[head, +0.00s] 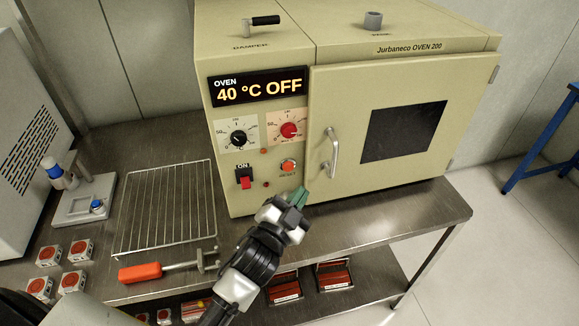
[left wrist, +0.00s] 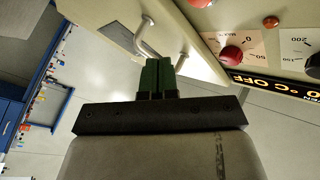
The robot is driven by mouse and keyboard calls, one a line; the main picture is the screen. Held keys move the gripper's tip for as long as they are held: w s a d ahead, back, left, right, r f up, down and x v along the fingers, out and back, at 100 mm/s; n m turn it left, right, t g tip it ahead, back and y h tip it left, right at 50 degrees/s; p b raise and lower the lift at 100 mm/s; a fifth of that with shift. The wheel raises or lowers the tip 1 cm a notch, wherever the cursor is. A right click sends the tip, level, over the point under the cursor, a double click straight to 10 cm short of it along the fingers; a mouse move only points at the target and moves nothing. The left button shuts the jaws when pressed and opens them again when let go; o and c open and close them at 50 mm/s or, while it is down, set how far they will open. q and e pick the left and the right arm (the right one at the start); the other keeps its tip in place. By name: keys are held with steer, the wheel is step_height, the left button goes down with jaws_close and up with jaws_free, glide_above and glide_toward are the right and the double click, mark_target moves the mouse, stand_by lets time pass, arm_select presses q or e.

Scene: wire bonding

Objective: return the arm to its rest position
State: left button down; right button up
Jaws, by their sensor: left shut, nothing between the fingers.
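My left gripper (head: 299,197) is in front of the oven's lower front, just below the orange button and left of the door handle (head: 333,152). Its green fingers are together with nothing between them; they also show in the left wrist view (left wrist: 157,76). The beige oven (head: 255,205) stands on the metal bench with its door closed. Its display (head: 258,91) reads 40 °C OFF. I cannot tell whether the fingertips touch the oven. My right gripper is not in view.
A wire rack (head: 165,205) lies on the bench (head: 400,222) left of the oven. A red-handled tool (head: 140,272) lies in front of it. Several small red-and-white boxes (head: 80,250) and a grey stand (head: 85,200) are farther left. A blue frame (head: 540,150) stands at right.

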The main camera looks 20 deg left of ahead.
arm_select(q)
steer(key=s+a+f+n+g+y, duration=0.4)
steer(key=s+a+f+n+g, duration=0.2)
steer(key=s+f+g, duration=0.3)
steer(key=s+f+n+g, duration=0.2)
steer(key=s+g, duration=0.5)
steer(key=s, duration=0.9)
step_height(320, 180, down, 27)
steer(key=s+g, duration=0.1)
steer(key=s+a+f, duration=0.1)
steer(key=s+f, duration=0.6)
steer(key=s, duration=0.1)
steer(key=s+a+f+g, duration=0.1)
steer(key=s+a+f, duration=0.1)
steer(key=s+f, duration=0.5)
steer(key=shift+s+a+f+m, duration=0.25)
steer(key=shift+s+f+m, duration=0.15)
steer(key=shift+f, duration=0.15)
